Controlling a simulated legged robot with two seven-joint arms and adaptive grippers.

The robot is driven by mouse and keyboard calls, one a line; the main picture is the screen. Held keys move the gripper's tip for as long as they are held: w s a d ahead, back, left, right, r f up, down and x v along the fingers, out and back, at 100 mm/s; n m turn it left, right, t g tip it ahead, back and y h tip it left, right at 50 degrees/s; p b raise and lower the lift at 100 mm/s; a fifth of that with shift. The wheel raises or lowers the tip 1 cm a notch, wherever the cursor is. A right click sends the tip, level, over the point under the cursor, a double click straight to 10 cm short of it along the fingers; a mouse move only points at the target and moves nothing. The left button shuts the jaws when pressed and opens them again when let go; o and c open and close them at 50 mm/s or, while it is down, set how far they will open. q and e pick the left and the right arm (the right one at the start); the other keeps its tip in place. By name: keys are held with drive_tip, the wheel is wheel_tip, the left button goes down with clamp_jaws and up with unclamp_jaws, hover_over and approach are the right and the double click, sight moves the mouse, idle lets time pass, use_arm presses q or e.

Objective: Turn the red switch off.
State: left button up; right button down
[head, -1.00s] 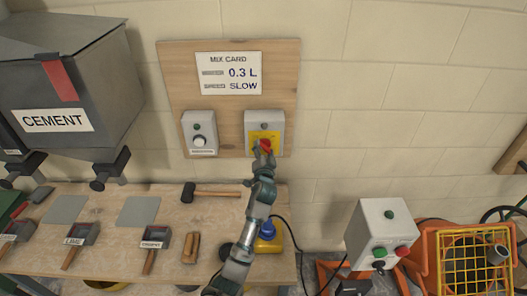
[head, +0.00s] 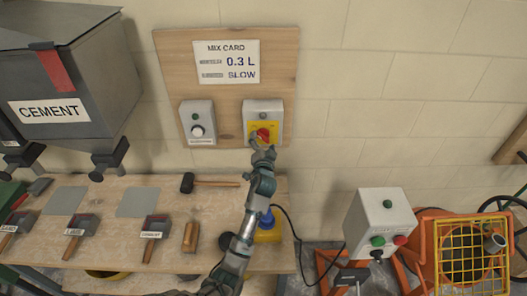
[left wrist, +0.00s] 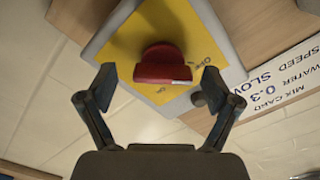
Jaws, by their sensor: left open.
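The red switch (head: 263,135) is a rotary knob on a yellow plate (head: 276,128), on a grey box (head: 263,107) fixed to the wooden wall board. In the left wrist view the red knob (left wrist: 160,66) has a white mark near one end, and small lettering shows on the yellow plate (left wrist: 195,40). My left gripper (head: 262,152) is open just below and in front of the knob. In the left wrist view its fingertips (left wrist: 158,88) are spread to either side of the knob, with nothing between them. My right gripper is out of view.
Below are a workbench (head: 120,190) with a mallet (head: 208,182) and scoops, and a blue-and-yellow item (head: 268,228). A control box (head: 378,222) and orange mixer (head: 425,245) stand right.

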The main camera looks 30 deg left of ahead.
use_arm(q)
drive_tip(key=v, duration=1)
drive_tip(key=shift+s+d+f, duration=0.15)
drive_tip(key=shift+s+d, duration=0.15)
drive_tip(key=shift+a+f, duration=0.1)
